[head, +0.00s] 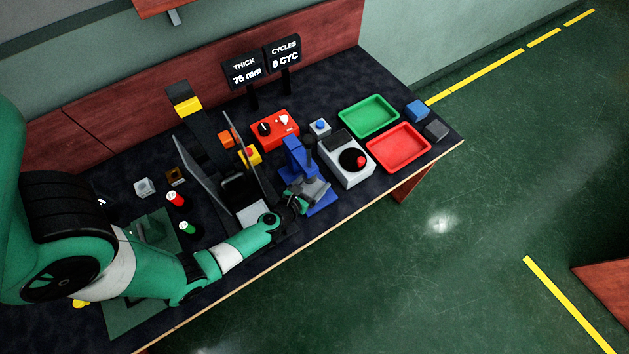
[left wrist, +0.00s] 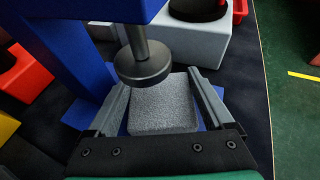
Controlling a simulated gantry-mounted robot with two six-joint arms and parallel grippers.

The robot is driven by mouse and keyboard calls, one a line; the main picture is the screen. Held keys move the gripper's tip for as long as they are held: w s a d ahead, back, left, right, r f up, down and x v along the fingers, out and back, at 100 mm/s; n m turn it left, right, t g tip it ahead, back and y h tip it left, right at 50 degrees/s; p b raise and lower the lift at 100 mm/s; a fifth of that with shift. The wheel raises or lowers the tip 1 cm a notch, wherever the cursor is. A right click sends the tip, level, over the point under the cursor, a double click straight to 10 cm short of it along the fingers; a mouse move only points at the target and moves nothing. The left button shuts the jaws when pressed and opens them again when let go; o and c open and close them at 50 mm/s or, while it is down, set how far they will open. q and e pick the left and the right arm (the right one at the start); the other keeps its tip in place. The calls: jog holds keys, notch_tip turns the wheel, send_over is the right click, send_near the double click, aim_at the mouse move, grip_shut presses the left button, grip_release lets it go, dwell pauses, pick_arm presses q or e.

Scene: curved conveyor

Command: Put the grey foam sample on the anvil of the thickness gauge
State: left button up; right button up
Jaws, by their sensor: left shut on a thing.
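The thickness gauge (head: 294,152) is a blue stand with a grey round presser foot; its base (head: 327,206) sits near the table's front edge. My left gripper (head: 306,196) reaches into the gauge from the front. In the left wrist view, the grey foam sample (left wrist: 162,108), a speckled block, is held between the two fingers of my left gripper (left wrist: 158,82). The presser foot (left wrist: 143,64) hangs over the sample's far part. The sample covers the anvil, so I cannot tell whether they touch. My right gripper is not in view.
A grey box with a black-and-red button (head: 335,167) stands right of the gauge. Green (head: 369,115) and red (head: 398,147) trays, a blue block (head: 417,110) and a dark grey block (head: 436,130) are further right. Upright dark panels (head: 203,172) stand left. The display (head: 244,69) reads 75 mm.

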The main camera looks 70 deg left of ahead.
pick_arm(q)
jog(key=o, duration=1.5)
jog(key=shift+c, duration=0.2)
jog(key=shift+r+p, duration=0.3)
jog(key=shift+p, duration=0.2)
jog(key=p+v, duration=0.2)
jog(key=v, duration=1)
jog(key=shift+f, duration=0.15)
